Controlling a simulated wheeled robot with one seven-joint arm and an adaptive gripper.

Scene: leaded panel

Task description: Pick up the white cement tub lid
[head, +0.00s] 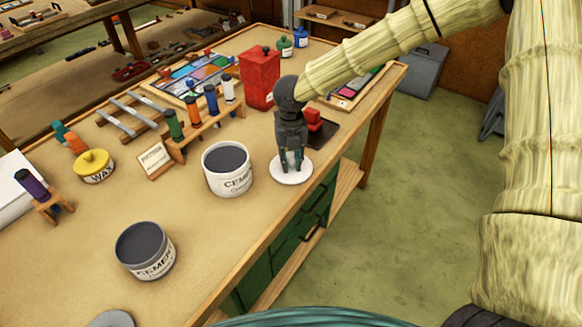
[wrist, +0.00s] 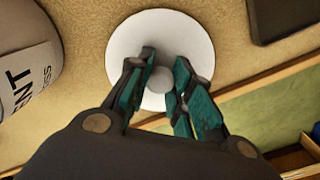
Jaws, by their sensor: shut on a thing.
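The white cement tub lid (head: 291,175) is a flat round disc with a small knob in the middle. It is at the right edge of the bench, to the right of the white cement tub (head: 228,168). My gripper (head: 291,163) points down over the lid, with its fingers shut on the knob. In the wrist view the lid (wrist: 160,28) lies under the fingers, and my gripper (wrist: 160,82) has a fingertip on each side of the grey-white knob. I cannot tell whether the lid touches the bench top.
A grey cement tub (head: 146,250) stands front left, with a grey disc (head: 111,319) at the bottom edge. A dark mat with a red object (head: 314,119) lies just behind my gripper. A red container (head: 259,78) stands farther back. The bench edge is close on the right.

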